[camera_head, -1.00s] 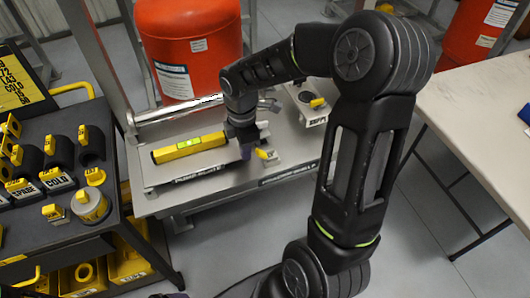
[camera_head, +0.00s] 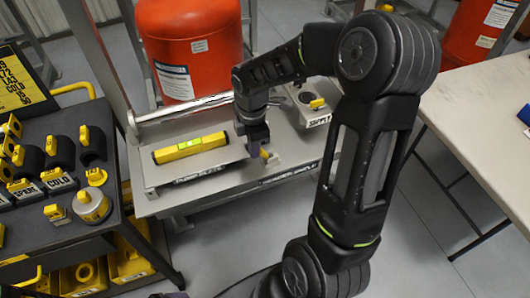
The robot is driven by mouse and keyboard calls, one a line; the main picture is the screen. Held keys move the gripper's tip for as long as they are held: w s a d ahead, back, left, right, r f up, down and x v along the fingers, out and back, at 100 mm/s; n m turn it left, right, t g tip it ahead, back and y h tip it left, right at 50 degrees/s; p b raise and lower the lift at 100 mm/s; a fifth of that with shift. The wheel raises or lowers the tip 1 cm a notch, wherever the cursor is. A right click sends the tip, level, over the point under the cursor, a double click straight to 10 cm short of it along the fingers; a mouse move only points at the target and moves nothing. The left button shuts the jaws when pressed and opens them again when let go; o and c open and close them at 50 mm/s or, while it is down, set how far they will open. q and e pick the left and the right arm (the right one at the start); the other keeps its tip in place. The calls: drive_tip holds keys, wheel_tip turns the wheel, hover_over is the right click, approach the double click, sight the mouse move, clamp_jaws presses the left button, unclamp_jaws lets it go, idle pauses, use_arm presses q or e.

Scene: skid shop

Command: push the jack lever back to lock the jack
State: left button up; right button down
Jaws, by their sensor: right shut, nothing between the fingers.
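The jack lever, which I take to be the small yellow-tipped handle (camera_head: 264,154), shows at the front of the grey skid, just right of the tilting plate (camera_head: 168,177). My right gripper (camera_head: 253,153) is shut and points down right beside it. The gripper is empty and partly covers the lever and the jack. I cannot tell whether the fingers touch the lever. A yellow spirit level (camera_head: 190,148) lies on the plate. My left gripper is not in view.
A fixture with a yellow handle (camera_head: 317,103) stands on the skid right of my wrist. A red tank (camera_head: 188,45) stands behind.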

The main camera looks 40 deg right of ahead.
sight(266, 153)
drive_tip(key=shift+s+d, duration=0.15)
drive_tip(key=shift+d, duration=0.25)
drive_tip(key=shift+s+d+p, duration=0.15)
drive_tip(key=shift+s+d, duration=0.05)
drive_tip(key=shift+d, duration=0.4)
drive_tip(key=shift+s+d+p, duration=0.15)
drive_tip(key=shift+s+d, duration=0.05)
drive_tip(key=shift+d, duration=0.4)
drive_tip(key=shift+s+d, duration=0.15)
drive_tip(key=shift+d, duration=0.4)
wheel_tip(266, 153, up, 7)
drive_tip(key=a+p, duration=0.1)
drive_tip(key=p, duration=0.4)
drive_tip(key=shift+p, duration=0.4)
drive_tip(key=shift+f, duration=0.1)
